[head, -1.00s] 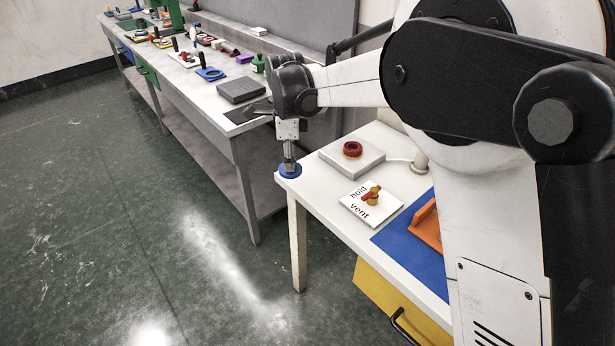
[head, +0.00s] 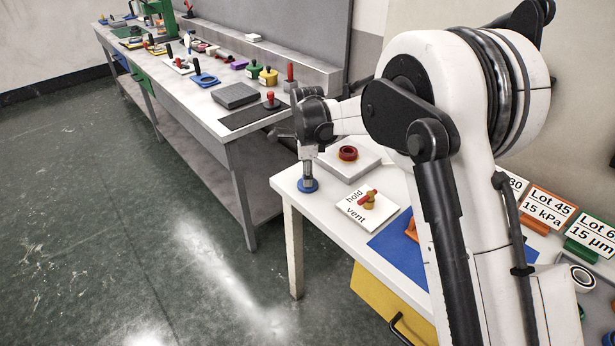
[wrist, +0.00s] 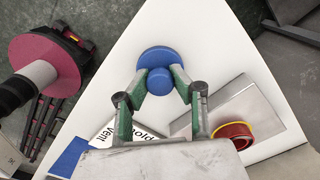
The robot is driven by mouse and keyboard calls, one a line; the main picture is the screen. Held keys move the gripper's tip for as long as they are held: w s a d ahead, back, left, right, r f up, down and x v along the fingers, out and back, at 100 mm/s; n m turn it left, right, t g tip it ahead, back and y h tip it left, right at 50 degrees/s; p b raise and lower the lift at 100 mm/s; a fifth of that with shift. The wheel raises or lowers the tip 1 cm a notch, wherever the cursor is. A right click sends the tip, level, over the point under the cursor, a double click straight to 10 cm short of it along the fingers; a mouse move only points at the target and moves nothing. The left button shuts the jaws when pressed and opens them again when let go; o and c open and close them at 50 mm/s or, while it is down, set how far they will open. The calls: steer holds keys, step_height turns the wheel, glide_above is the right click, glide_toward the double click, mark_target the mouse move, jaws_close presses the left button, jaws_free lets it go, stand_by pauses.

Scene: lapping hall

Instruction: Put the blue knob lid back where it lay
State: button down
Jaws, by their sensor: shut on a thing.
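The blue knob lid (head: 308,186) is at the far left corner of the white table (head: 289,198). My gripper (head: 308,176) points down at it from above. In the wrist view, my gripper's two green-and-grey fingers (wrist: 157,88) are closed about the round knob of the blue lid (wrist: 153,56). The lid is level over the white tabletop; I cannot tell whether its underside touches the table. A grey block with a red ring (head: 348,153) stands to its right, apart from it.
A white "hold/vent" plate (head: 368,211) with a red-handled valve (head: 369,198) lies nearer. Lot signs (head: 547,206) stand at the right. A long grey bench (head: 226,127) with several tools is behind left.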

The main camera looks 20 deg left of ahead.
steer(key=shift+f, duration=0.15)
steer(key=c, duration=1.5)
jaws_free()
step_height(320, 180, up, 12)
steer(key=shift+r+p, duration=0.25)
steer(key=shift+p, duration=0.3)
